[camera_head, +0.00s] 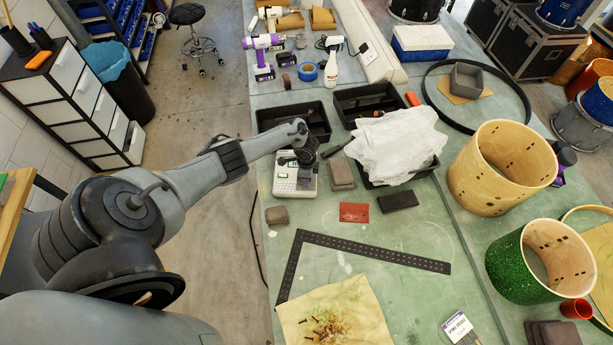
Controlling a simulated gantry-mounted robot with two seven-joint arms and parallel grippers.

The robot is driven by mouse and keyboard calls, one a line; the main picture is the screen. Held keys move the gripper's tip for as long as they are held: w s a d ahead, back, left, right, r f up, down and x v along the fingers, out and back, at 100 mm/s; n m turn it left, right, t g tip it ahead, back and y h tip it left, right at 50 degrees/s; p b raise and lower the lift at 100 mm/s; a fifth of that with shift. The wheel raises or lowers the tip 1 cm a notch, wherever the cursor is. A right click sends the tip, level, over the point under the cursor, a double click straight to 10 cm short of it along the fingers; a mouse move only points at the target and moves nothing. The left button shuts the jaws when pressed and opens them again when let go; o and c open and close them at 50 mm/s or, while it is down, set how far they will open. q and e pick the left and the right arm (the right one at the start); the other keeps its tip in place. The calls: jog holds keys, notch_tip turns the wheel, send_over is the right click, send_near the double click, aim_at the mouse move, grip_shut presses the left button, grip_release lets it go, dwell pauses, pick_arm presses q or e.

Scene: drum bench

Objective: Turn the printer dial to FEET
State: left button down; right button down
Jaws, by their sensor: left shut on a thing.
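The printer (285,186) is a small pale device with a keypad, lying on the green bench beside the black trays. My left gripper (307,158) reaches down from the left onto the printer's upper right part. It is shut on the printer dial, which the dark fingers hide. I cannot read the dial's marks or tell where it points. My right gripper is not in view.
A sanding block (341,172) stands close to the right of the printer, with a red card (354,212) nearer. Black trays (297,116) lie just behind. A black metal square (375,252) lies in front.

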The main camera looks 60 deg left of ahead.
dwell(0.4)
pick_arm(q)
jog(key=c, duration=0.8)
grip_release()
jog(key=shift+r+p, duration=1.25)
jog(key=shift+r, duration=4.15)
